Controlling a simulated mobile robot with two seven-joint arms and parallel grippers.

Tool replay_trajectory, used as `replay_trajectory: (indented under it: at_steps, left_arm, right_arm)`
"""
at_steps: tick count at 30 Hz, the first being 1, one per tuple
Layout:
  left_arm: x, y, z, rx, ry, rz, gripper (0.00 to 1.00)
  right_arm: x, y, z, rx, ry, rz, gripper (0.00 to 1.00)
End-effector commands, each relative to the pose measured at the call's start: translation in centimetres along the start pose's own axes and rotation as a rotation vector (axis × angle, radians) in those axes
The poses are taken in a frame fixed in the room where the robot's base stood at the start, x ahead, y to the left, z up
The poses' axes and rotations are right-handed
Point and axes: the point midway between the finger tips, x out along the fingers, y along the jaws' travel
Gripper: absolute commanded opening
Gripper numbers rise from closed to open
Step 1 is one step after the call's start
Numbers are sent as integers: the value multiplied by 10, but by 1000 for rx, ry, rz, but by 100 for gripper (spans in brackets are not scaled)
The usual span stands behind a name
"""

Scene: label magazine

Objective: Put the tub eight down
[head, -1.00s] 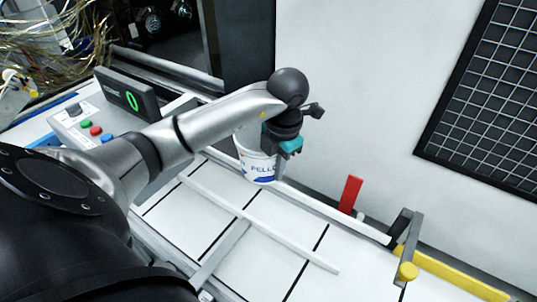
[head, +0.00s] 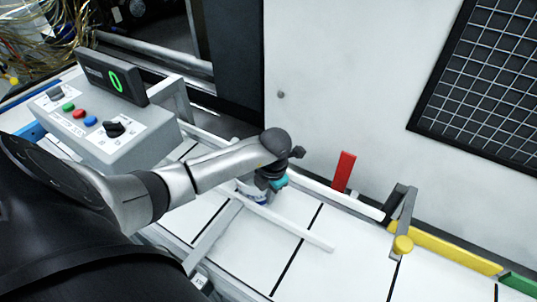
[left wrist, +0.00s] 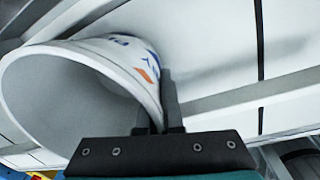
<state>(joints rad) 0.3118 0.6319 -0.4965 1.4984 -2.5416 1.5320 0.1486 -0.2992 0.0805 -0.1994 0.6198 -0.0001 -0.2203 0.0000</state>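The tub (head: 252,189) is white with blue print. It is mostly hidden behind my left arm in the head view. In the left wrist view the tub (left wrist: 128,57) shows its open, empty mouth toward the camera. My left gripper (left wrist: 160,112) is shut on the tub's wall, with a finger on the printed outer side. In the head view the left gripper (head: 273,186) is low over the white belt (head: 300,215), between the guide rails. I cannot tell whether the tub's base touches the belt. My right gripper is not in view.
A grey control box (head: 105,125) with coloured buttons and a display reading 0 stands at the left. A white rail (head: 290,229) runs in front of the tub. The belt to the right is clear.

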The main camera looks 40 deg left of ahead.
Motion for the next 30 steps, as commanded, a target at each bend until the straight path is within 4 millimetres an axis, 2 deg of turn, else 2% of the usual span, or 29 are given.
replay_trajectory:
  at_steps: [12,18,21,30]
  left_arm:
    - [6,0,0,-1,-1,1,0]
    - [5,0,0,-1,0,0,24]
    - [5,0,0,-1,0,0,33]
    - [2,0,0,-1,0,0,33]
  right_arm:
    - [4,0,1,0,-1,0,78]
    - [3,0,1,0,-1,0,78]
    - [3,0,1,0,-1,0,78]
    - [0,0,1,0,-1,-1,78]
